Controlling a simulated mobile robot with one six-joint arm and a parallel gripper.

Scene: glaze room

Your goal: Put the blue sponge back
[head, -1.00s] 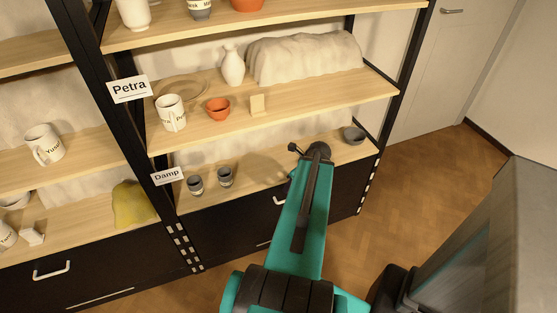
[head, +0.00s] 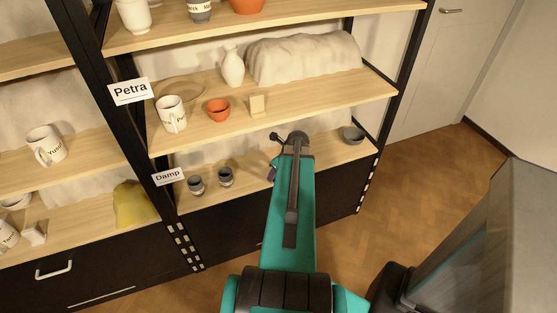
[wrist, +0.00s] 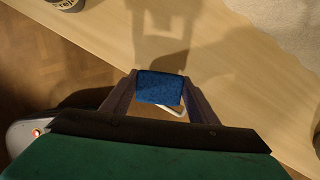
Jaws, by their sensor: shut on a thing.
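The blue sponge (wrist: 160,87) is a small dark-blue block between the fingertips of my gripper (wrist: 162,88) in the wrist view. My gripper is shut on it and holds it at the front of a pale wooden shelf (wrist: 215,75). The gripper's shadow falls on that board. In the head view the arm reaches to the lower right shelf (head: 325,158), and the sponge is hidden behind the arm.
Two grey cups (head: 196,184) stand near the "Damp" card (head: 168,176); a grey bowl (head: 354,135) is at the right end. Above, the "Petra" shelf holds a mug (head: 171,113), an orange bowl (head: 218,109), a white vase (head: 232,67) and a small tan block (head: 257,104).

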